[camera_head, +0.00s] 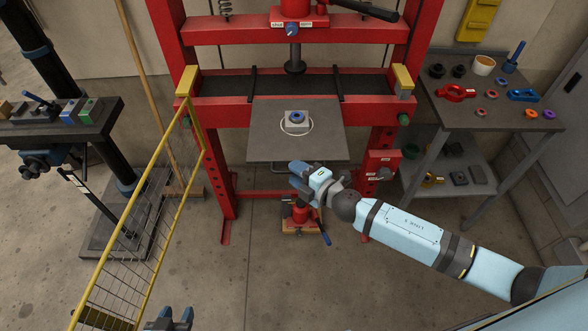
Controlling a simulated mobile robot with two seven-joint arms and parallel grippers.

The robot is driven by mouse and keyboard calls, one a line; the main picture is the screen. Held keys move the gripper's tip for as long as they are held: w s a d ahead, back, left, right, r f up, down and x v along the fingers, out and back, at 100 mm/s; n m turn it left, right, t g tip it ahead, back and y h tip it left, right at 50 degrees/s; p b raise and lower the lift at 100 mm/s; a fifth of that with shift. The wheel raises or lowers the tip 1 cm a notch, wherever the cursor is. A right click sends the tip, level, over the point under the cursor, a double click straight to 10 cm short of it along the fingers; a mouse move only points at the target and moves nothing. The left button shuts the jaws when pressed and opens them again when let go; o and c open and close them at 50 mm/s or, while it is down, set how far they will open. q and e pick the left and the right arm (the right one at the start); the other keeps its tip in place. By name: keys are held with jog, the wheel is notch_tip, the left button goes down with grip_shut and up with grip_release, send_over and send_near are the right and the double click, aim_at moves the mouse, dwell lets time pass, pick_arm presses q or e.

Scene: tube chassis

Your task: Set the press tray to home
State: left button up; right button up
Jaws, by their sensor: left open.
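The press tray (270,145) is a flat grey plate. It sticks out from the red press toward me, in front of the press bed. A light block with a blue ring (296,120) sits on it inside a white circle outline. My left gripper (172,320) is open and empty at the bottom edge, far from the tray, partly cut off by the frame.
The press ram (295,66) hangs above the bed (230,85), behind the tray. A yellow mesh guard (135,240) stands at left. A side table (485,117) with rings and parts is at right, a bench (62,122) at left. A jack (301,213) stands below the tray.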

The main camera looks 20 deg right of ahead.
jog(key=shift+w+a+f, duration=0.1)
jog(key=shift+w+a, duration=0.2)
jog(key=shift+w, duration=0.25)
grip_shut()
jog(key=w+d+b, duration=0.1)
jog(key=w+d, duration=0.1)
jog(key=w, duration=0.5)
jog(key=w+d+b, duration=0.1)
jog(key=w+d, duration=0.1)
jog(key=w, duration=0.5)
jog(key=w+d+b, duration=0.1)
jog(key=w+d, duration=0.1)
jog(key=w, duration=0.5)
jog(key=shift+f+b, duration=0.15)
jog(key=shift+b, duration=0.15)
jog(key=shift+d, duration=0.15)
